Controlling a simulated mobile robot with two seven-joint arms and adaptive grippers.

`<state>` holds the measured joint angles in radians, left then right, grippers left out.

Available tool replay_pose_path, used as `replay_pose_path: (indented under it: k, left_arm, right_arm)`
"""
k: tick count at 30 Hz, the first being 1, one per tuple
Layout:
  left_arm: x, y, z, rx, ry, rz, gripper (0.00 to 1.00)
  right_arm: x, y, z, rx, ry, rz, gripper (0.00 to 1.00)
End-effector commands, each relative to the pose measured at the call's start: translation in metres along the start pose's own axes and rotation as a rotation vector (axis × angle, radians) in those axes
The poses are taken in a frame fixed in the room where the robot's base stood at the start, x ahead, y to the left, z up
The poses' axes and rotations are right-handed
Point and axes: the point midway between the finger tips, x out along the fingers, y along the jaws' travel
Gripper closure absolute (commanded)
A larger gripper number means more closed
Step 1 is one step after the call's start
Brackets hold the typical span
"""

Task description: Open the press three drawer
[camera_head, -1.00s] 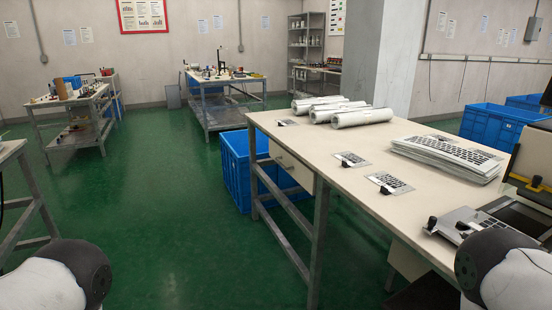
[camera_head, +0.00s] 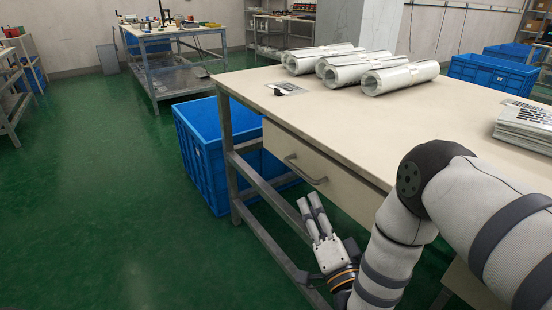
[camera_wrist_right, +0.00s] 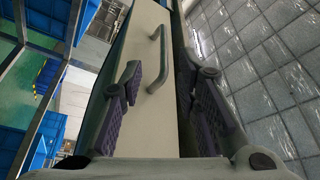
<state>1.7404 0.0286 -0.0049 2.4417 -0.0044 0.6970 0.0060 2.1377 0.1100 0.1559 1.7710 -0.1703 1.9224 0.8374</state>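A cream drawer front (camera_head: 345,182) with a grey bar handle (camera_head: 305,171) sits under the left end of the long table. It looks shut, and no press number can be read on it. My right gripper (camera_head: 309,198) is below and in front of the handle, fingers up, empty and apart from it. In the right wrist view, the drawer front (camera_wrist_right: 148,112) and handle (camera_wrist_right: 157,58) show beyond the two spread fingers (camera_wrist_right: 170,76), with the handle between them in the picture. My left gripper is out of view.
The table (camera_head: 340,118) holds several paper rolls (camera_head: 350,68) and a stack of keypad sheets (camera_head: 525,127). A blue crate (camera_head: 205,155) stands on the floor beside the table's leg (camera_head: 228,150). Green floor (camera_head: 110,200) is clear to the left.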

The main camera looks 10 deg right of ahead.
Motion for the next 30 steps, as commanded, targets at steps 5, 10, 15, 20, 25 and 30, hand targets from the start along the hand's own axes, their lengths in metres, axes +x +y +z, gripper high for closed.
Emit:
replay_pose_path:
  k: [5, 10, 15, 20, 25, 30]
  left_arm:
    - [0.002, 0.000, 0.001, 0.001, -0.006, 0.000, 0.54]
    - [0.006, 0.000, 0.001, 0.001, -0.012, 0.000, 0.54]
    - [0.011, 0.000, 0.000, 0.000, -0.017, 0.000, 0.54]
    - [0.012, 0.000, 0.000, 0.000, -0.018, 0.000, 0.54]
    - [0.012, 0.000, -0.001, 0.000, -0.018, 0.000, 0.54]
    - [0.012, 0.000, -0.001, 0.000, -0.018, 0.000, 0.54]
  right_arm:
    - [0.027, -0.003, -0.002, 0.004, 0.008, -0.012, 0.70]
    - [0.071, -0.002, -0.001, 0.002, 0.006, -0.011, 0.70]
    - [0.105, -0.001, -0.001, 0.001, 0.005, -0.006, 0.70]
    - [0.119, -0.002, -0.001, 0.001, 0.003, -0.005, 0.70]
    - [0.121, -0.002, -0.002, 0.002, 0.003, -0.005, 0.70]
    - [0.121, -0.002, -0.002, 0.001, 0.003, -0.004, 0.91]
